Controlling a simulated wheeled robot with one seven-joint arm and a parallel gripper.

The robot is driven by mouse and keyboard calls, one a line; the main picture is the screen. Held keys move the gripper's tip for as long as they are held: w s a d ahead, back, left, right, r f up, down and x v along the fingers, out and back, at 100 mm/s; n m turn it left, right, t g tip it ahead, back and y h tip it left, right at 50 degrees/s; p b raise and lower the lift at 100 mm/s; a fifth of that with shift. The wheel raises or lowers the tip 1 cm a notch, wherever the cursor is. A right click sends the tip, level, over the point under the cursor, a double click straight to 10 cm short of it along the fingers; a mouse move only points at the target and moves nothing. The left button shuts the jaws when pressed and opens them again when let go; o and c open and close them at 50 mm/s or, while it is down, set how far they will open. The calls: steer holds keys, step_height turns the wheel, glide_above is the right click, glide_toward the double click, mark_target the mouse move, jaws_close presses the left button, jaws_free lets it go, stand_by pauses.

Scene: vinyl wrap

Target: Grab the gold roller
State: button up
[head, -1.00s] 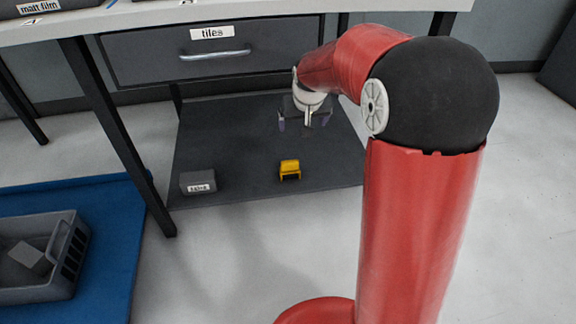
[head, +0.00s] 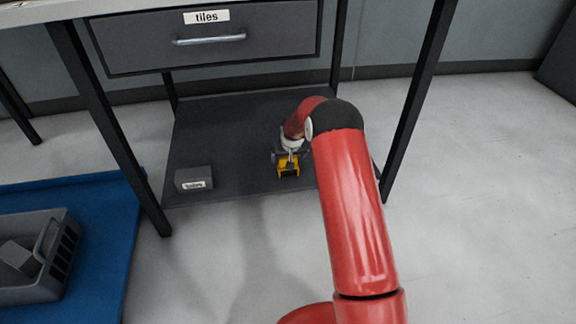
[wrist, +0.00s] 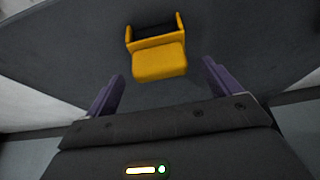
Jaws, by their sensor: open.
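The gold roller (head: 288,171) is a small yellow-gold piece with a dark part at one side, resting on the dark lower shelf (head: 235,128) under the drawer. In the wrist view the gold roller (wrist: 158,64) lies just ahead of my gripper, roughly in line with the gap between the fingers. My gripper (head: 289,157) is low over the shelf, right at the roller. In the wrist view my gripper (wrist: 162,76) has its two purple fingers spread apart with nothing held. My arm and gripper partly cover the roller in the head view.
A grey labelled box (head: 193,179) sits on the shelf to the left. Table legs (head: 410,100) frame the shelf, and a "tiles" drawer (head: 210,48) hangs above. A grey basket (head: 45,285) stands on a blue mat (head: 110,225) at left. The floor at right is clear.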

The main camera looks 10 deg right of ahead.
steer(key=shift+x, duration=1.55)
steer(key=shift+c, duration=0.4)
steer(key=c, duration=1)
steer(key=shift+c, duration=0.2)
